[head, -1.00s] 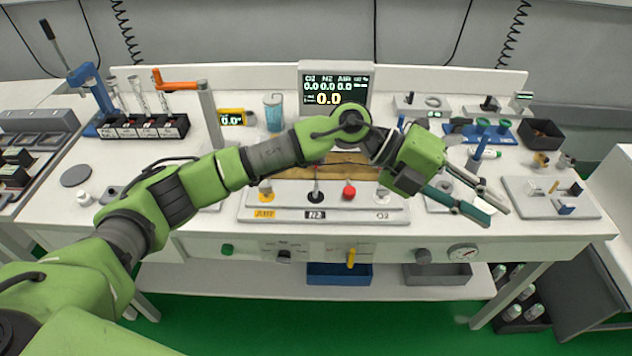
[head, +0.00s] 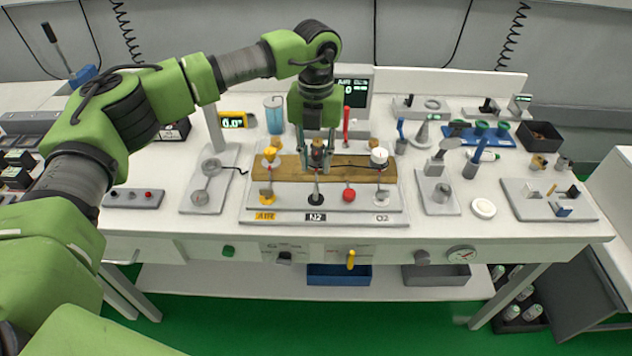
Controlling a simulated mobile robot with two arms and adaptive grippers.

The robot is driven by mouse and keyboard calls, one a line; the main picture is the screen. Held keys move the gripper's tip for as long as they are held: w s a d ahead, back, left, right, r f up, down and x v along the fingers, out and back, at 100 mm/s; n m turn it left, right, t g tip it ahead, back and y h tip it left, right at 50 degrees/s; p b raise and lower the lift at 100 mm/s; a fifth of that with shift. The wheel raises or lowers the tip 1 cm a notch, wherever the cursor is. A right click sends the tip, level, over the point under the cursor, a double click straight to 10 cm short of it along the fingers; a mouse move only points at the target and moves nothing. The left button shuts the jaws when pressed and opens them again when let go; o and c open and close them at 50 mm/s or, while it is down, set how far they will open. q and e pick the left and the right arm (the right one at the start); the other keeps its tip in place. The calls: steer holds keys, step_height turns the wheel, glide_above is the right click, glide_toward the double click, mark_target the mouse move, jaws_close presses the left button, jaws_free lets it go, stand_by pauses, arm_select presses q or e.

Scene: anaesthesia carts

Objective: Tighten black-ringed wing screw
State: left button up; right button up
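The wooden block (head: 348,172) lies across the white panel and carries several fittings. The black-ringed wing screw (head: 317,153) stands near its middle, above the N2 label, partly hidden by my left gripper. My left gripper (head: 317,165) points straight down from above, its two fingers apart, one on each side of the screw. Whether the fingers touch it cannot be made out. A yellow fitting (head: 270,154) stands to the left on the block and a white-capped one (head: 379,156) to the right. My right gripper is not in view.
A red upright rod (head: 346,124) stands just behind the block. A blue cylinder (head: 274,115) is at the back left. The bench at right holds several trays and parts.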

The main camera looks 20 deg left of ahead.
mark_target(316, 189)
arm_select(q)
step_height(316, 189, down, 8)
steer(key=shift+f+p, duration=0.15)
steer(key=shift+p, duration=0.65)
jaws_close()
